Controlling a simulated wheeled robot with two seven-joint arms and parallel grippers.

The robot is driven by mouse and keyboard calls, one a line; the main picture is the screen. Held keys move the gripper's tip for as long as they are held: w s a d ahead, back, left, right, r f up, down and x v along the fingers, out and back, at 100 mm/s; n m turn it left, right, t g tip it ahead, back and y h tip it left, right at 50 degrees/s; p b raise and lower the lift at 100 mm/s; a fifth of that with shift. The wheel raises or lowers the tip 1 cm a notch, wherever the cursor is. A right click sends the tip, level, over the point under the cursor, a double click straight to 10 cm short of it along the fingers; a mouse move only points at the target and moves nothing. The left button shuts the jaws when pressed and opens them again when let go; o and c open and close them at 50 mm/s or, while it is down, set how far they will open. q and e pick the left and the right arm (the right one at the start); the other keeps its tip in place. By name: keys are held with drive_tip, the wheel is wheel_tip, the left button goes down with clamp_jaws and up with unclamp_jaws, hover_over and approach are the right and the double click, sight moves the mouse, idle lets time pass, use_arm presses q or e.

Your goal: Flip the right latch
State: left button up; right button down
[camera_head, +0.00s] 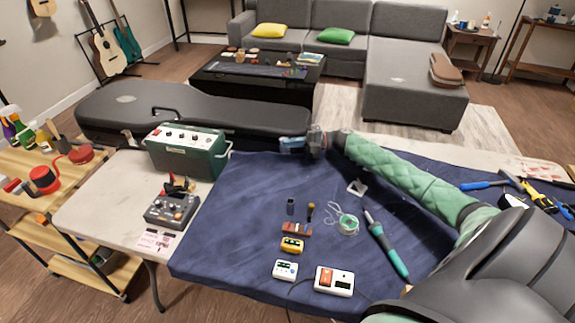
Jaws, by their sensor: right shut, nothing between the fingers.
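A black guitar case (205,108) lies closed along the far side of the table, behind the blue cloth. A handle shows on its near side. My right arm reaches in from the right, and my right gripper (291,145) is at the right part of the case's near edge. The gripper is shut and holds nothing. The right latch is too small to make out, and the gripper covers that part of the case edge. My left gripper is not in view.
A green amplifier (185,150) and a grey pedal (172,210) stand left of the blue cloth (235,220). A soldering iron (385,245), a wire spool (347,223) and small boxes lie on the cloth. Hand tools (540,190) lie at the right.

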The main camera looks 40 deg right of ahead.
drive_tip(key=shift+d+r, duration=0.1)
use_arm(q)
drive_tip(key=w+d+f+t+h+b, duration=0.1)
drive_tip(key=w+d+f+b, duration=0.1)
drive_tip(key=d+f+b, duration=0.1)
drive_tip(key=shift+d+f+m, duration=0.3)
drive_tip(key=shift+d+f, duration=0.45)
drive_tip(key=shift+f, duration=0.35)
use_arm(e)
drive_tip(key=s+d+r, duration=0.4)
drive_tip(key=s+r, duration=0.6)
drive_tip(key=shift+s+d+r, duration=0.3)
drive_tip(key=shift+d+r, duration=0.05)
drive_tip(key=shift+r, duration=0.05)
